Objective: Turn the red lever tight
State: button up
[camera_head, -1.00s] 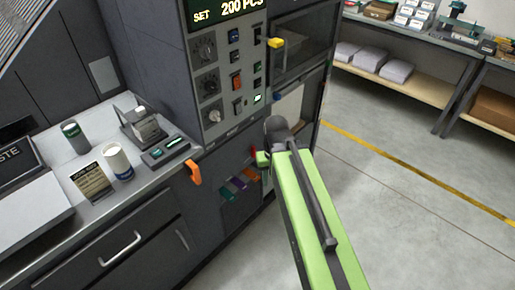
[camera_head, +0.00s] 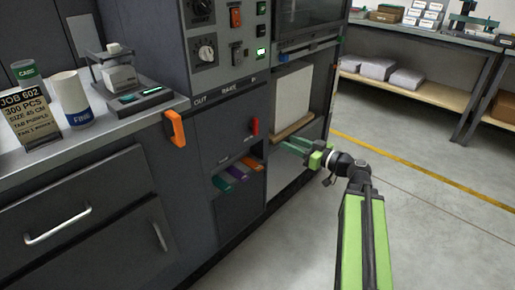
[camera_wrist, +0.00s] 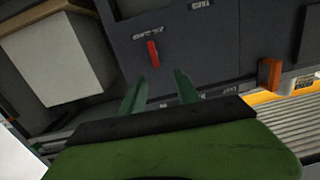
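The red lever (camera_head: 255,126) is a small upright handle on the dark front panel of the machine. It also shows in the wrist view (camera_wrist: 153,53), upper middle, slightly tilted, just beyond my fingertips. My gripper (camera_head: 288,146) is in front of the machine, to the right of and slightly below the lever in the head view. In the wrist view its two green fingers (camera_wrist: 161,88) stand apart with nothing between them. The fingers do not appear to touch the lever.
An orange handle (camera_head: 175,128) sticks out at the counter's corner, left of the lever. Coloured tabs (camera_head: 236,174) sit in a slot below. A pale paper stack (camera_head: 292,95) stands in the open bay right of the lever. Open floor (camera_head: 410,205) lies to the right.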

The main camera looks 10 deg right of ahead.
jog(key=d, duration=0.1)
send_near(257, 124)
jog(key=shift+t, duration=0.4)
jog(key=x, duration=0.9)
jog(key=shift+a+f, duration=0.15)
jog(key=shift+f, duration=0.05)
